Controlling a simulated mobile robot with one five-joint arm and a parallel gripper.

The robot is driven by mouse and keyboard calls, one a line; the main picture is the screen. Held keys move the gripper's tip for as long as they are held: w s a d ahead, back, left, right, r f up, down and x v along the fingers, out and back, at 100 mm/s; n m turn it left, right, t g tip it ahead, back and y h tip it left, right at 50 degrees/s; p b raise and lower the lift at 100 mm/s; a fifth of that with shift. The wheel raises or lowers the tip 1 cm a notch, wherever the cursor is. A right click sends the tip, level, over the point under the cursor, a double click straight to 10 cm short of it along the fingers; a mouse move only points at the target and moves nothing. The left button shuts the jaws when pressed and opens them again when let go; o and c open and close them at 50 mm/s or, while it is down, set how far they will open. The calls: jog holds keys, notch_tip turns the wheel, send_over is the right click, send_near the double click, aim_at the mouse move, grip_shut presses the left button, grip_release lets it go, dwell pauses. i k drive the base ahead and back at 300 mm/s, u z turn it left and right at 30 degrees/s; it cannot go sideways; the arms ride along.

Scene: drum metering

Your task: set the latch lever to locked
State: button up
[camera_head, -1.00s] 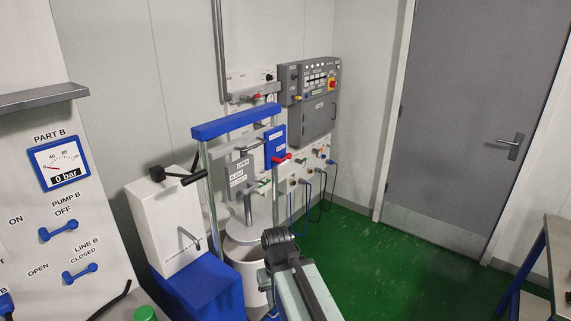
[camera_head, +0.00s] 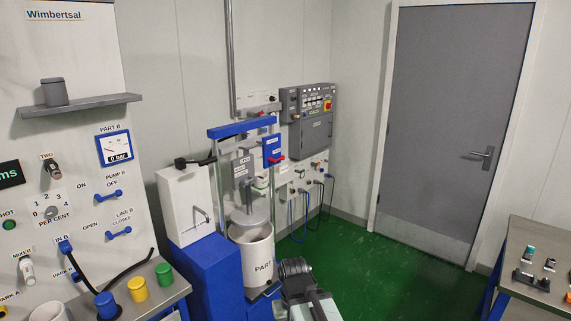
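No lever carries a readable latch or locked label, so I cannot tell which is the latch lever. A lever with a red knob (camera_head: 277,160) sits on the blue plate (camera_head: 272,147) of the blue-topped press frame (camera_head: 242,128). A dark lever (camera_head: 194,161) is on top of the white cabinet (camera_head: 184,205), left of the press. The dark end of my arm, with my gripper (camera_head: 294,267), shows at bottom centre, in front of and right of the white drum (camera_head: 251,252), apart from these levers. Its fingers are not clear.
A panel (camera_head: 60,135) with blue line and pump levers stands at left, above a bench with coloured caps (camera_head: 163,274). A grey control box (camera_head: 308,115) is on the back wall. A table (camera_head: 540,262) stands at right. Green floor (camera_head: 390,265) is open before the door (camera_head: 446,120).

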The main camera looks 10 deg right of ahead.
aim_at(283, 158)
jog(key=z, duration=0.2)
jog(key=i, duration=0.55)
jog(key=z, duration=0.6)
jog(key=i, duration=1.2)
jog(key=u, duration=0.8)
